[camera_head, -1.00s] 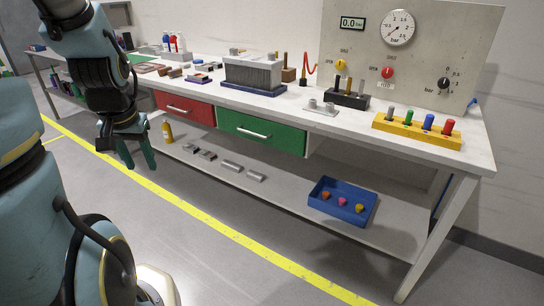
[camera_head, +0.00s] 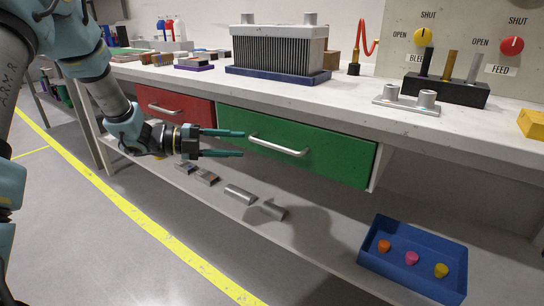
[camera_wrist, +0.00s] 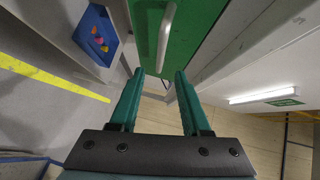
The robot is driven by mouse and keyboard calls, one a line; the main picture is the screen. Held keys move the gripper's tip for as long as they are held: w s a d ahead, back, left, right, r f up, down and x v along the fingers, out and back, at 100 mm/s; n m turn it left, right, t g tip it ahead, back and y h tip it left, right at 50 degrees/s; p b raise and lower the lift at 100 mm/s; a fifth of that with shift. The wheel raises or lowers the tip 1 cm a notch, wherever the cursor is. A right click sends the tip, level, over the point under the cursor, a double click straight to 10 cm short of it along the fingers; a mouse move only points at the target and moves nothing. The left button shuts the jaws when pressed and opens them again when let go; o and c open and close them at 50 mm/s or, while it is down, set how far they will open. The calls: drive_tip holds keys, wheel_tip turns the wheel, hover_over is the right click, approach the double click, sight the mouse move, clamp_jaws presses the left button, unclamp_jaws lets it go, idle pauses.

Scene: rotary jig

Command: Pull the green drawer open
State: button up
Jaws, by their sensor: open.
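The green drawer (camera_head: 330,157) is under the workbench top, with its front looking flush with the bench. Its silver bar handle (camera_head: 278,146) runs along the upper middle of the front. My gripper (camera_head: 243,143) is open, its teal fingers pointing right toward the left part of the handle. In the wrist view, the green drawer front (camera_wrist: 195,40) and the handle (camera_wrist: 165,38) lie ahead of my gripper (camera_wrist: 160,80). The near end of the handle shows between the directions of the two fingertips, with nothing held. Whether the fingers reach the handle's depth is hard to tell.
A red drawer (camera_head: 170,103) is left of the green one, behind my wrist. The lower shelf holds grey metal parts (camera_head: 240,194) and a blue bin (camera_head: 415,280) with coloured knobs. The bench top (camera_head: 330,100) carries a finned block (camera_head: 280,50) and valve parts.

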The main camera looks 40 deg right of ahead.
sight(269, 146)
drive_tip(key=x, duration=1)
drive_tip(key=shift+s+d+r, duration=0.1)
drive_tip(key=shift+s, duration=0.05)
clamp_jaws()
idle(1.1)
